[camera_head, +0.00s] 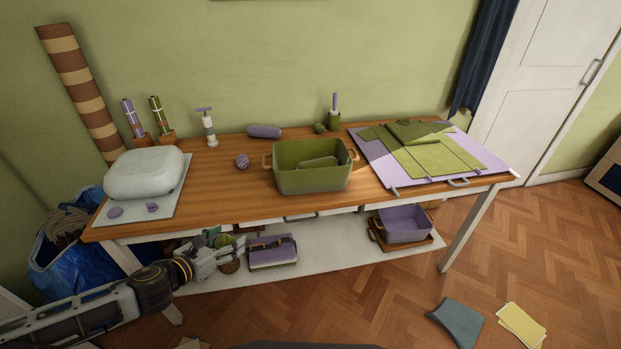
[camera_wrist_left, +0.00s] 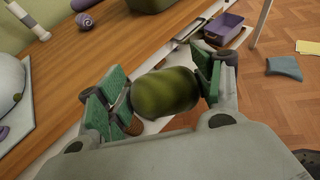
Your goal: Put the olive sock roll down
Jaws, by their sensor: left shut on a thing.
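The olive sock roll (camera_wrist_left: 165,92) is held crosswise between the green-padded fingers of my left gripper (camera_wrist_left: 160,90) in the left wrist view. In the head view the left gripper (camera_head: 222,248) is low, in front of the table's front edge, with a bit of the olive roll (camera_head: 222,240) showing between its fingers. The roll is off the tabletop. My right gripper is not in view.
The tabletop (camera_head: 215,190) is bare between. A purple bin (camera_head: 404,224) sits below.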

